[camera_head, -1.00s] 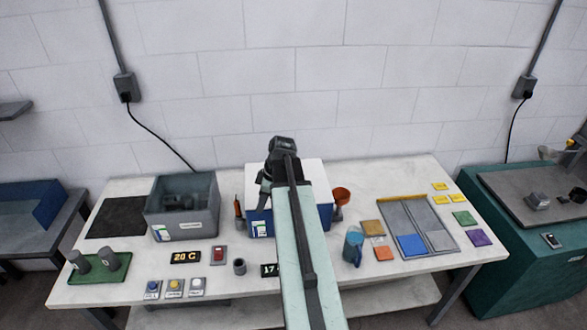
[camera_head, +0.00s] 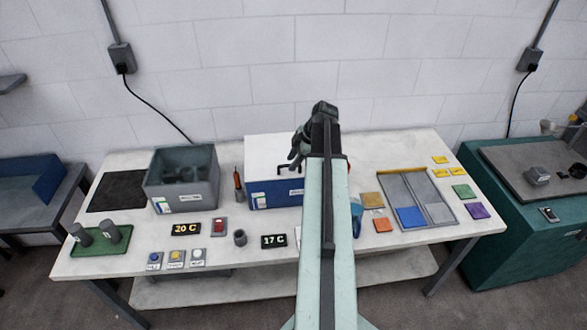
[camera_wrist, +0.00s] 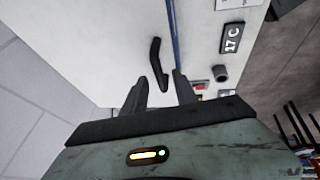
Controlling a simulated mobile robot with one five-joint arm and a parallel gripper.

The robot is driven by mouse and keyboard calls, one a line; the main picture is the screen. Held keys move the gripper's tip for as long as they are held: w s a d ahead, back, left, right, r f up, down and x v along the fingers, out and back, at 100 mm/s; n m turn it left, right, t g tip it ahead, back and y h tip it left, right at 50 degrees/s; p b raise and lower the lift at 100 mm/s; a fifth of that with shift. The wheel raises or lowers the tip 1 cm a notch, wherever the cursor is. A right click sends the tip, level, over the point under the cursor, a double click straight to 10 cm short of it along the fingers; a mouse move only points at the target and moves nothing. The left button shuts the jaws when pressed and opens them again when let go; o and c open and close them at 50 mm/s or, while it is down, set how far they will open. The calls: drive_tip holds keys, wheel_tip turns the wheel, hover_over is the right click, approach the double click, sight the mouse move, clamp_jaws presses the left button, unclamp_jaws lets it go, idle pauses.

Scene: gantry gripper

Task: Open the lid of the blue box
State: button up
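The blue box (camera_head: 262,196) stands at the back middle of the white table, with its flat white lid (camera_head: 262,150) down on it. My arm hides its right part. A black handle (camera_head: 286,170) sits on the lid near the front edge; it also shows in the wrist view (camera_wrist: 156,60) as a dark bar on the white lid. My gripper (camera_wrist: 158,88) is open, its two dark fingers apart and empty. In the head view my gripper (camera_head: 296,158) is over the lid by the handle. The handle's near end appears between the fingertips; I cannot tell whether they touch it.
An open grey bin (camera_head: 182,182) stands left of the box, with an orange-handled tool (camera_head: 238,185) between them. A 17 C display (camera_head: 274,241) and a dark cup (camera_head: 240,238) lie in front. A grey tray (camera_head: 412,188) is at right.

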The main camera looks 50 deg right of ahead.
drive_tip(key=shift+w+a+f, duration=0.1)
drive_tip(key=shift+w+f, duration=0.05)
drive_tip(key=shift+f, duration=0.3)
drive_tip(key=shift+r, duration=0.15)
clamp_jaws()
idle(0.8)
